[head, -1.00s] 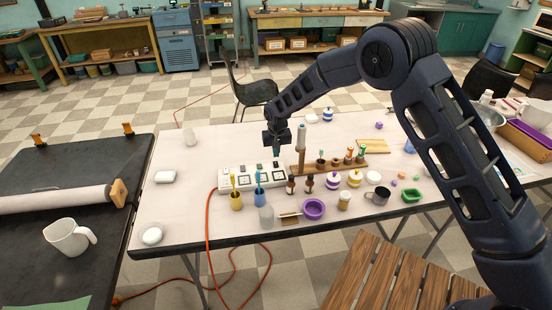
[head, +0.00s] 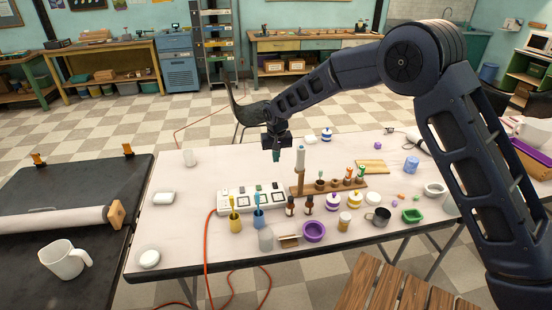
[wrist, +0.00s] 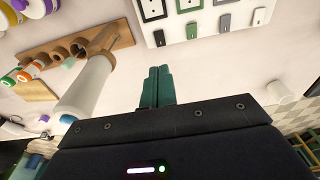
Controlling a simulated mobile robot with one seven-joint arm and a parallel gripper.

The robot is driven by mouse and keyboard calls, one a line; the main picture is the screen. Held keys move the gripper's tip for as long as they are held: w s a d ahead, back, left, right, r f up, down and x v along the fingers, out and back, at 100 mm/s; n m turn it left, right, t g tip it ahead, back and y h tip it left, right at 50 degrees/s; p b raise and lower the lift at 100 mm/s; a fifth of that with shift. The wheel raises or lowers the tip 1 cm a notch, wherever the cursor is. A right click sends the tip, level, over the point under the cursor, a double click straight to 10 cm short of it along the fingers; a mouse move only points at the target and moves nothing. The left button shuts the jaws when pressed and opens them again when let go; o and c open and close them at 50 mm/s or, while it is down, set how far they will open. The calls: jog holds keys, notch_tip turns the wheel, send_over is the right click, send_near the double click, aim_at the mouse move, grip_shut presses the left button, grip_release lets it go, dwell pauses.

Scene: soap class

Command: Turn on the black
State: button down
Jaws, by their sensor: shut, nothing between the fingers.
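The white power strip (head: 227,198) lies on the pale table, with a row of sockets and small rocker switches.
A wooden rack (head: 327,187) with a tall white-topped cylinder (head: 300,158) stands close right of my gripper. An orange cord (head: 207,250) hangs off the table's front edge.

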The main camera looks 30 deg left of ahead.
aim_at(275, 184)
jog(key=shift+w+a, duration=0.4)
jog(key=shift+w, duration=0.1)
jog(key=f, duration=0.9)
jog(key=w+a+f, duration=0.1)
jog(key=f, duration=0.3)
jog(key=shift+w+a+f, duration=0.1)
jog(key=shift+f, duration=0.3)
jog(key=shift+f, duration=0.25)
jog(key=shift+s+d+r, duration=0.2)
jog(key=shift+s+d, duration=0.3)
jog(key=shift+s, duration=0.05)
